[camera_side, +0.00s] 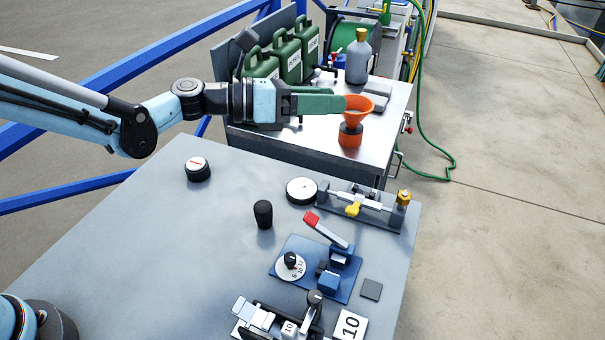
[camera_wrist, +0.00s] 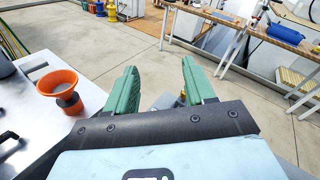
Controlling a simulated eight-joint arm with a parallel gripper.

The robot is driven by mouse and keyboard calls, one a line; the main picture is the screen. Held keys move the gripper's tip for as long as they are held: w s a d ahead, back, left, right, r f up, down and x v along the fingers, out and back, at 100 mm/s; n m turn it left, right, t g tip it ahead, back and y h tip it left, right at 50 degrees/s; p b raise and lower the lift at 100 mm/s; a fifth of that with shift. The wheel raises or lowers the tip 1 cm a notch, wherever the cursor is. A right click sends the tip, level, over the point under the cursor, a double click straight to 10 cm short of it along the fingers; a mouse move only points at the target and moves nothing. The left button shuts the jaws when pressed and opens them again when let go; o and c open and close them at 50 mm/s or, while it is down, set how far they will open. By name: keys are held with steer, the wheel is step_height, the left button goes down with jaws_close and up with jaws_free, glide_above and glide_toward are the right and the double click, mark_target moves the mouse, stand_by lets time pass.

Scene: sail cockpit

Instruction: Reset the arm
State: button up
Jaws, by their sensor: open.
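My gripper (camera_side: 320,104) is stretched out level above the grey work table (camera_side: 130,240) in the side view, pointing right. Its green fingers overlap in that view, just left of the orange funnel (camera_side: 360,112). In the wrist view my gripper (camera_wrist: 160,85) shows two green fingers spread wide apart with nothing between them. The orange funnel also shows in the wrist view (camera_wrist: 58,82), left of the fingers and apart from them.
Below the arm, the table holds a black-and-white knob (camera_side: 198,169), a black handle (camera_side: 263,214), a blue fixture with a red-tipped lever (camera_side: 328,231) and a clamp rail (camera_side: 358,205). Green canisters (camera_side: 290,58) and a grey bottle (camera_side: 358,58) stand behind. The table's left part is clear.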

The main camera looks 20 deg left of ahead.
steer(key=w+a+r+n+t+y, duration=0.2)
steer(key=a+r+n+t+y, duration=0.55)
steer(key=a+n, duration=0.6)
steer(key=s+a+n+y, duration=0.3)
steer(key=a+n+y, duration=0.55)
steer(key=n, duration=0.65)
steer(key=s+a+f+n+g+h, duration=0.1)
steer(key=s+a+f+n+g, duration=0.1)
steer(key=s+f+n+g, duration=0.3)
steer(key=s+a+f+n+g+h, duration=0.1)
steer(key=s+f+n+g, duration=0.3)
steer(key=s+f+n, duration=0.4)
steer(key=s+a+n, duration=0.1)
steer(key=s+n, duration=0.1)
steer(key=s, duration=0.2)
steer(key=shift+s+a+f+g, duration=0.15)
steer(key=shift+s+a+g, duration=0.1)
steer(key=shift+g, duration=0.1)
steer(key=shift+c, duration=0.3)
